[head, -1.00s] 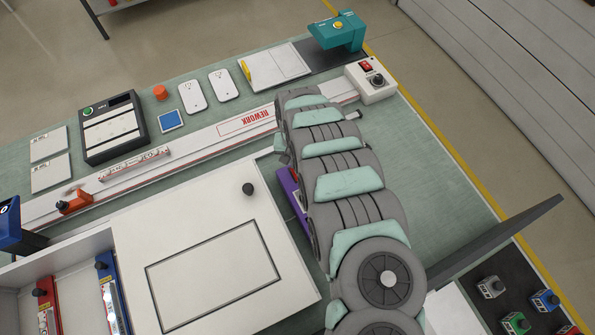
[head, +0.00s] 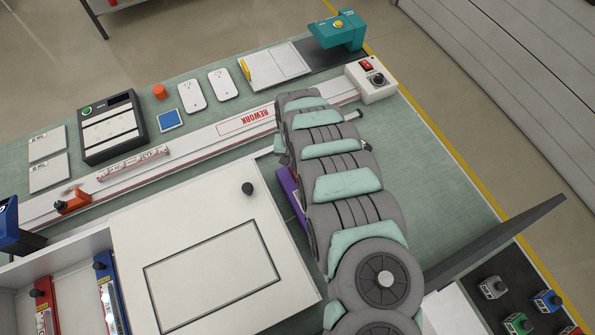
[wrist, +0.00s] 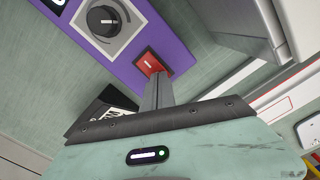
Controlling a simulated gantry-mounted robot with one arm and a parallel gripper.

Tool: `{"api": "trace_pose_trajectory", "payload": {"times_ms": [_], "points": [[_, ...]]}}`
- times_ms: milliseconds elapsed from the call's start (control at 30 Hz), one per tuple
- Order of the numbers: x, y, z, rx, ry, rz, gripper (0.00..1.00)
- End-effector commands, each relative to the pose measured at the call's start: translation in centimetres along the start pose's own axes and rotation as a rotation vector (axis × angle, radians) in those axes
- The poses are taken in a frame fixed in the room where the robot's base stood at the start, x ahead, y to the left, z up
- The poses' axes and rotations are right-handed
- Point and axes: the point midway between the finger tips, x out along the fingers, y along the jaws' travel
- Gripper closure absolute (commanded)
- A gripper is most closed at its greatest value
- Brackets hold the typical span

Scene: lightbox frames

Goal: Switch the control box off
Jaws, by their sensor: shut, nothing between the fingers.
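A purple control box (wrist: 128,45) fills the upper middle of the wrist view. It has a black round knob (wrist: 104,20) on a pale plate and a red rocker switch (wrist: 151,62) with a white mark. In the head view only a sliver of the purple box (head: 289,188) shows beside my arm; the rest is hidden. My gripper (wrist: 159,78) is shut and empty, its dark fingertips at the lower edge of the red switch. I cannot tell whether they touch it. The head view does not show the fingers clearly.
A white box (head: 378,91) with a red switch and black knob stands at the bench's far right corner. A white lidded case (head: 130,235) lies left of my arm. A white rail (head: 200,142) runs across the bench. Green bench surface is clear right of my arm.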

Motion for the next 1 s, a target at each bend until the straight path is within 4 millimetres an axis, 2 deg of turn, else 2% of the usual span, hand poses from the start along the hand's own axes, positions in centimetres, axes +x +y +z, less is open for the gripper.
{"api": "trace_pose_trajectory", "payload": {"times_ms": [533,1000], "points": [[0.4,0.0,0.0,0.000,-0.001,0.000,1.00],[-3.3,0.1,0.0,0.000,-0.001,0.002,1.00]]}}
